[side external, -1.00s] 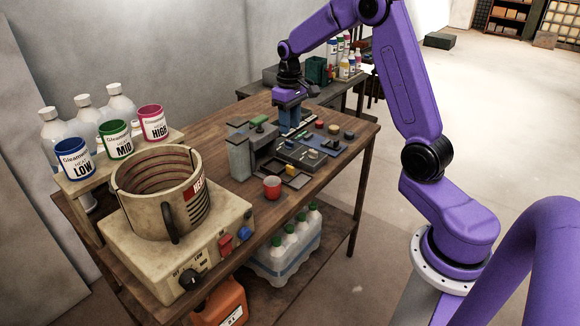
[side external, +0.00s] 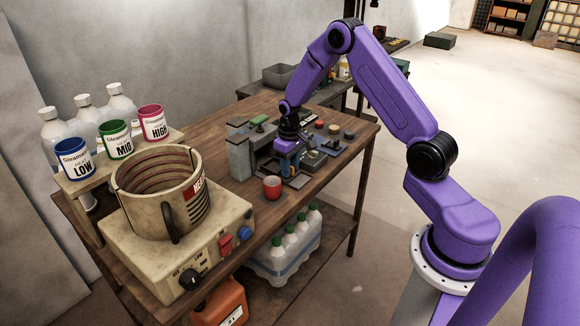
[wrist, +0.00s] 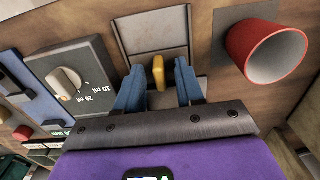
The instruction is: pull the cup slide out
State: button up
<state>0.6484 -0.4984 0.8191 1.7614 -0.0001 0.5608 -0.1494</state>
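The cup slide (wrist: 150,32) shows in the wrist view as a grey metal plate in a recess, with an upright yellow tab (wrist: 158,72) at its near end. My gripper (wrist: 158,66) is open, its blue fingers on either side of the tab with a visible gap each side. In the side view my gripper (side external: 287,170) is low over the bench device, and it hides most of the slide and the tab.
A grey box with a dial marked 10 ml and 20 ml (wrist: 90,75) lies left of the slide. A large heated vat (side external: 150,190) stands at the bench's left. Bare wooden bench lies along the front edge.

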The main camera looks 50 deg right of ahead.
jog(key=shift+f, duration=0.1)
grip_shut()
jog(key=shift+s, duration=2.1)
grip_release()
notch_tip(320, 180, up, 18)
jog(key=shift+f, duration=0.25)
jog(key=shift+a, duration=0.1)
